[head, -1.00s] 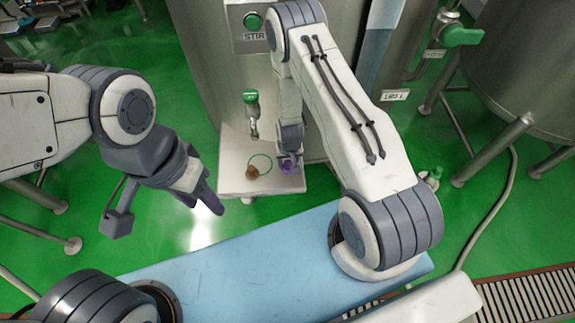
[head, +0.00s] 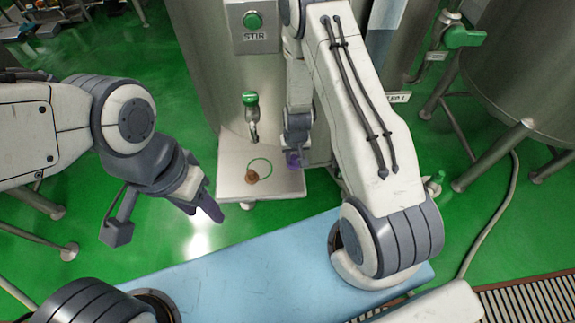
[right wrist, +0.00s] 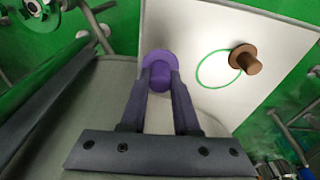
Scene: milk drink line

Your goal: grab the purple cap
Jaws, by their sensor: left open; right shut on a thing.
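The purple cap (head: 293,160) is between the fingers of my right gripper (head: 296,148), over the right part of the white shelf. In the right wrist view the purple cap (right wrist: 158,68) sits at the fingertips of my right gripper (right wrist: 160,78), which is shut on it. Its wider flange shows beyond the fingers. My left gripper (head: 208,208) is open and empty, left of the shelf and well apart from the cap.
A brown cap (head: 251,177) stands on the white shelf (head: 232,190) at the edge of a green ring mark (head: 265,160). A green-handled tap (head: 251,100) hangs above the shelf, left of my right gripper. The steel tank with the STIR button (head: 253,20) stands behind.

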